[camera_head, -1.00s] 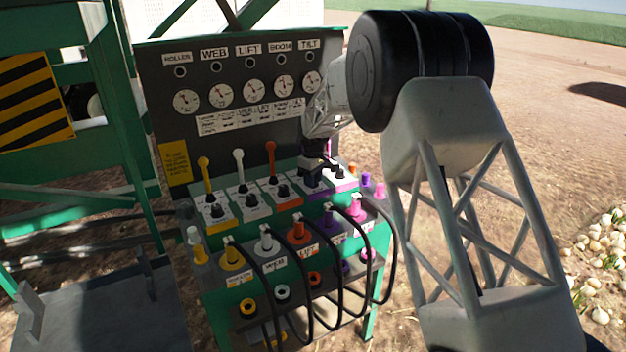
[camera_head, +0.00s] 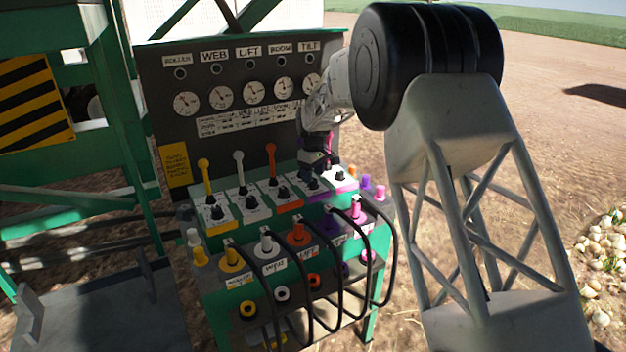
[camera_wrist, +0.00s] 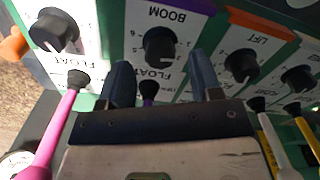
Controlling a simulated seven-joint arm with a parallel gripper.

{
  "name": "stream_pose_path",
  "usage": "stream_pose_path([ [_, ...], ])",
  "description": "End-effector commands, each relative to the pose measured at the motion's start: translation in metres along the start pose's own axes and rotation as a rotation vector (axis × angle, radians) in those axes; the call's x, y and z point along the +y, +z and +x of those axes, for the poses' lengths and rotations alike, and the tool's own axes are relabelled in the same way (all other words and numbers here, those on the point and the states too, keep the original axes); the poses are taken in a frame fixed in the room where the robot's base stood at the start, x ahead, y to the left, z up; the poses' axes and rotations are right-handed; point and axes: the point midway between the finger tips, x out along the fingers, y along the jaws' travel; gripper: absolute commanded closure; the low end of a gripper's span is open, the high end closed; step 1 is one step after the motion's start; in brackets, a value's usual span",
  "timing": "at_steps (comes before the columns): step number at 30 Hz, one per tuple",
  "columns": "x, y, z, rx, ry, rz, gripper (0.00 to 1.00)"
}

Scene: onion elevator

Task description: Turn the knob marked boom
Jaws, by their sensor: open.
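The boom knob (camera_wrist: 160,46) is black and round, on a white dial plate under the purple upside-down BOOM label (camera_wrist: 180,9) in the wrist view. In the head view the boom knob (camera_head: 313,183) shows just below my gripper (camera_head: 319,165). In the wrist view my gripper (camera_wrist: 160,66) is open and empty, with one finger to either side of the knob's lower edge. The fingertips appear short of the knob; I cannot tell their exact height above the panel.
The lift knob (camera_wrist: 241,64) is to the right and the tilt knob (camera_wrist: 54,30) to the left in the wrist view. A pink lever (camera_wrist: 57,125) rises close by the left finger. Gauges (camera_head: 254,91) stand behind; hoses (camera_head: 386,245) loop in front.

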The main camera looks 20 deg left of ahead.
Motion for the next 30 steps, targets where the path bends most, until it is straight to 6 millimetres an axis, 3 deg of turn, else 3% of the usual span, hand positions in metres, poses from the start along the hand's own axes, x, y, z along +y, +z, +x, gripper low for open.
stream_pose_path([
  [6, 0.000, 0.000, -0.029, 0.001, 0.001, 0.000, 0.41],
  [12, 0.000, 0.000, -0.045, 0.001, 0.001, 0.000, 0.41],
  [30, 0.000, 0.007, -0.054, 0.002, 0.002, 0.010, 0.41],
])
